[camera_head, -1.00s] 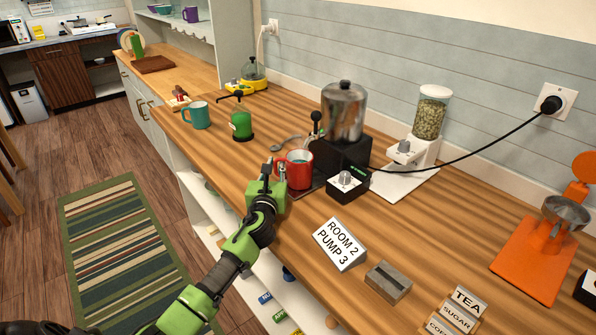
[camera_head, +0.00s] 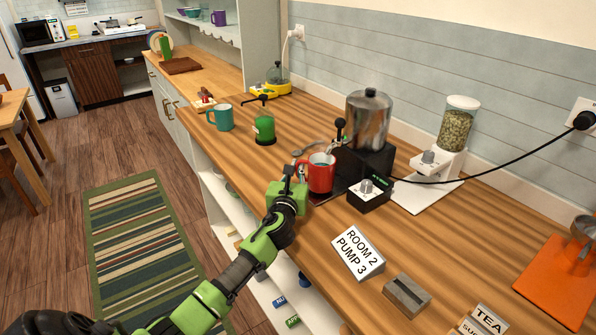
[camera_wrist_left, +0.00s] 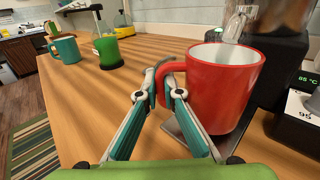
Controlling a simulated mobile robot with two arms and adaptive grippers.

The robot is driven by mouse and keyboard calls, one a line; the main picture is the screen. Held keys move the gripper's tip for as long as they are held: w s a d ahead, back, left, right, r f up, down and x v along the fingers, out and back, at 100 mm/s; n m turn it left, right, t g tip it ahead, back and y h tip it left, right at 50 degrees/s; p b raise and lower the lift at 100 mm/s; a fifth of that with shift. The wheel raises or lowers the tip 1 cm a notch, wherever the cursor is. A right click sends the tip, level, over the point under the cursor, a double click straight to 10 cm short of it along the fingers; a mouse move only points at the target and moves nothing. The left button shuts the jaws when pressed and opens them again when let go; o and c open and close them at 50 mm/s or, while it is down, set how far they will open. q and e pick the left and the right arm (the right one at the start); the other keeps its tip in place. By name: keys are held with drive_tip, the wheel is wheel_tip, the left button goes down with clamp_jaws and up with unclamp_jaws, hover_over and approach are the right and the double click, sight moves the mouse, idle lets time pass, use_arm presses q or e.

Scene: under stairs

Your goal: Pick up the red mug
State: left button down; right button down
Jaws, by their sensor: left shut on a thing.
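The red mug (camera_head: 319,175) stands upright below the spout of the metal coffee machine, its handle toward the left. It also shows large in the left wrist view (camera_wrist_left: 223,90), with a white inside. My left gripper (camera_head: 291,174) is at its left side. In the left wrist view my left gripper's two fingertips (camera_wrist_left: 158,96) are shut on the mug's handle, one on each side. The mug appears to rest on the machine's dark base plate; the exact contact underneath is partly hidden. My right gripper is not in view.
The coffee machine (camera_head: 369,122) stands close behind the mug, with its control box (camera_head: 370,194) at the right. A teal mug (camera_head: 221,117) and a green press (camera_head: 264,126) stand further left. A "ROOM 2 PUMP 3" sign (camera_head: 358,251) stands in front.

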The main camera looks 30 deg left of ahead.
use_arm(q)
drive_tip(key=shift+s+d+r, duration=0.1)
drive_tip(key=shift+s+r, duration=0.15)
drive_tip(key=shift+s, duration=0.05)
drive_tip(key=b+v, duration=0.1)
drive_tip(key=v, duration=1.3)
drive_tip(key=shift+s+d, duration=0.15)
drive_tip(key=shift+b+v, duration=0.35)
drive_tip(key=shift+v, duration=1.15)
drive_tip(key=shift+r, duration=0.1)
